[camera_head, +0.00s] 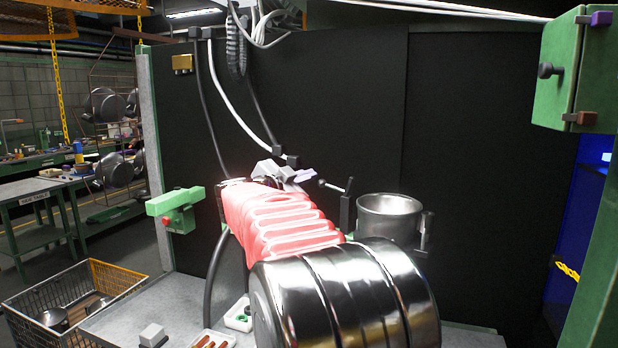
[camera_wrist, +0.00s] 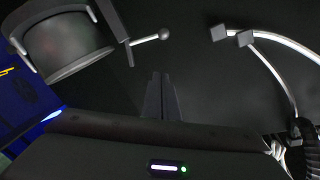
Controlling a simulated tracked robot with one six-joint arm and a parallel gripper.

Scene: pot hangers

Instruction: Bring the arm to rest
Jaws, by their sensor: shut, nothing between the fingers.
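My gripper (camera_wrist: 160,76) shows in the wrist view as two dark fingers side by side, pressed together with nothing between them. They point toward a dark panel (camera_head: 475,140) and touch no object that I can see. In the head view I cannot make out the fingers. A grey metal pot (camera_head: 389,216) stands in front of the panel, right of centre in the head view. It also shows at the upper left of the wrist view (camera_wrist: 68,45), apart from the fingers. A lever with a ball end (camera_wrist: 150,37) is beside it.
A green box (camera_head: 560,85) juts in at the upper right. A green clamp-like fixture (camera_head: 175,208) is at the left. A wire basket (camera_head: 75,295) stands at the lower left beside the grey worktop (camera_head: 150,310). Cables (camera_head: 228,112) hang before the panel.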

